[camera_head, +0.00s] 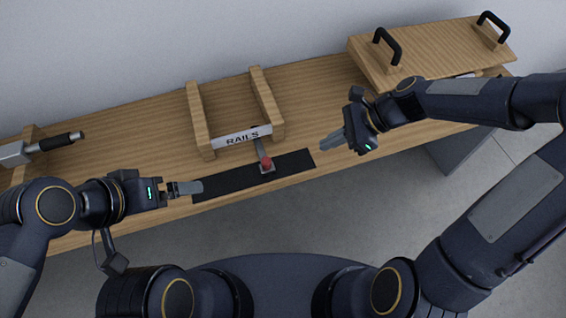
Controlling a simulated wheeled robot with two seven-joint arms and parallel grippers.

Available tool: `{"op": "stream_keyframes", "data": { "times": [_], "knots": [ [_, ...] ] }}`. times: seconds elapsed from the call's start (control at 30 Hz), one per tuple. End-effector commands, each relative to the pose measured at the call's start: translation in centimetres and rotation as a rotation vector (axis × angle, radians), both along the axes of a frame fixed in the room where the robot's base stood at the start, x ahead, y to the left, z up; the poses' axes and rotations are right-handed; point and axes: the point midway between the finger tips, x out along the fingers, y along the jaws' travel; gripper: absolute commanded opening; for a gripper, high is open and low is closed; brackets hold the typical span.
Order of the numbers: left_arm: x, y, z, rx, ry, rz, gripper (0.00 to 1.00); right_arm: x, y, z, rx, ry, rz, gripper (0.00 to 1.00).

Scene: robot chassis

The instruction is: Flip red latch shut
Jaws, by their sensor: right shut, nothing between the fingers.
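The red latch (265,162) stands on a small grey mount on the black strip (225,185) at the table's front edge. A grey lever part runs up from it toward the rails. My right gripper (324,146) is shut and empty, to the right of the latch and apart from it, pointing left. My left gripper (201,187) is to the left of the latch, over the left end of the black strip, pointing right. Its fingers look close together, but I cannot tell whether they are shut.
Wooden rails (200,122) with a white "RAILS" label (242,135) stand behind the latch. A wooden lid with black handles (430,52) lies at the back right. A metal tool with a black grip (60,142) rests at the far left. Bare table lies between rails and lid.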

Motion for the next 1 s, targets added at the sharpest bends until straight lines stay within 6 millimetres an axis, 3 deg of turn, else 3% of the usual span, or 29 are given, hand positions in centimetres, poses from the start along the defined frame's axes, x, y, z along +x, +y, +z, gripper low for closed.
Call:
{"op": "stream_keyframes", "data": {
  "times": [0.3, 0.47, 0.9, 1.0],
  "knots": [
    [0.0, 0.0, 0.1, 0.000, -0.001, 0.000, 1.00, 0.0, 0.1, 0.0, 0.000, 0.002, -0.001, 0.00],
    [0.0, 0.0, -0.4, 0.000, -0.001, 0.000, 1.00, 0.0, 1.0, -1.1, 0.001, 0.002, 0.002, 0.00],
    [0.0, 0.0, -3.0, 0.000, 0.000, 0.000, 1.00, -0.2, 7.3, -7.5, 0.002, 0.004, 0.005, 0.00],
    [0.0, 0.0, -3.1, 0.000, 0.000, 0.000, 1.00, -0.1, 9.0, -7.2, 0.000, -0.001, 0.006, 0.00]
  ]
}}
